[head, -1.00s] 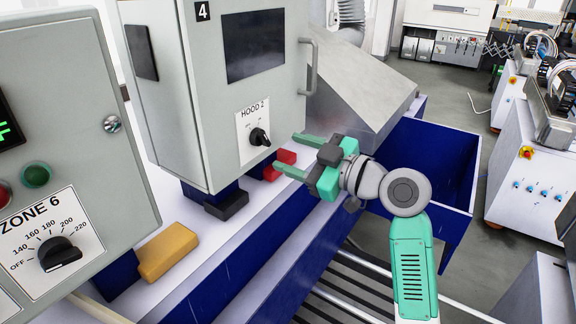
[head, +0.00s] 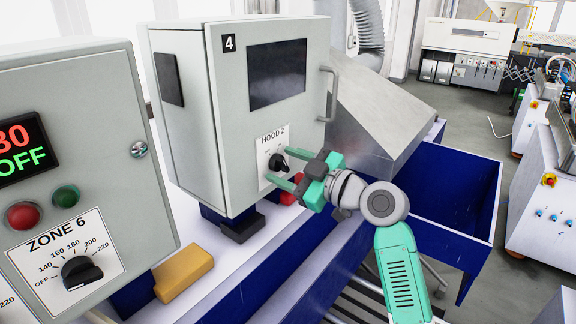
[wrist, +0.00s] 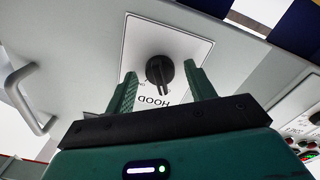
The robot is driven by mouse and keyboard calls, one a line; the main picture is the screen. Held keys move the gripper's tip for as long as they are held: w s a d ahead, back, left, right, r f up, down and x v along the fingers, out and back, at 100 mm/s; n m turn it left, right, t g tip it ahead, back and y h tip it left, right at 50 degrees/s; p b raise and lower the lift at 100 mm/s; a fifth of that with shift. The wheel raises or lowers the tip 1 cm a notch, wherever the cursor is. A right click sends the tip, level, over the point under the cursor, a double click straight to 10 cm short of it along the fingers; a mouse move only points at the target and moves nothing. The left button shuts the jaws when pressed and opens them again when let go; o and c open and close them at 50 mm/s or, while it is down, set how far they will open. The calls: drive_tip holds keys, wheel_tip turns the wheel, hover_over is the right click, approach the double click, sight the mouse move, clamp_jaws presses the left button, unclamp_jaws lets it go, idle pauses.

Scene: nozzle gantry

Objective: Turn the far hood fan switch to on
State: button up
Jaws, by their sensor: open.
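The HOOD 2 switch is a black rotary knob (head: 278,162) on a white label plate (head: 271,143), low on the front door of the grey cabinet (head: 222,115) marked 4. My green gripper (head: 280,167) is open at the knob, with its fingers pointing at the panel. In the wrist view the knob (wrist: 159,71) shows between and just beyond the two fingertips (wrist: 163,82), appearing upside down with the HOOD lettering. I cannot tell whether the fingers touch the knob. The on and off marks are too small to read.
The ZONE 6 panel (head: 110,150) with its own dial (head: 81,272) stands at the near left. A door handle (head: 329,93) sticks out right of the screen. A yellow block (head: 183,274) and a red block (head: 290,193) lie on the white ledge. A blue bin (head: 450,190) is at right.

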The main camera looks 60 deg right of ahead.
drive_tip(key=c, duration=1)
drive_tip(key=m, duration=0.6)
drive_tip(key=shift+r+p, duration=0.1)
drive_tip(key=shift+p, duration=0.3)
drive_tip(key=m+p, duration=0.2)
drive_tip(key=m, duration=0.3)
drive_tip(key=shift+m, duration=0.6)
drive_tip(key=o, duration=1)
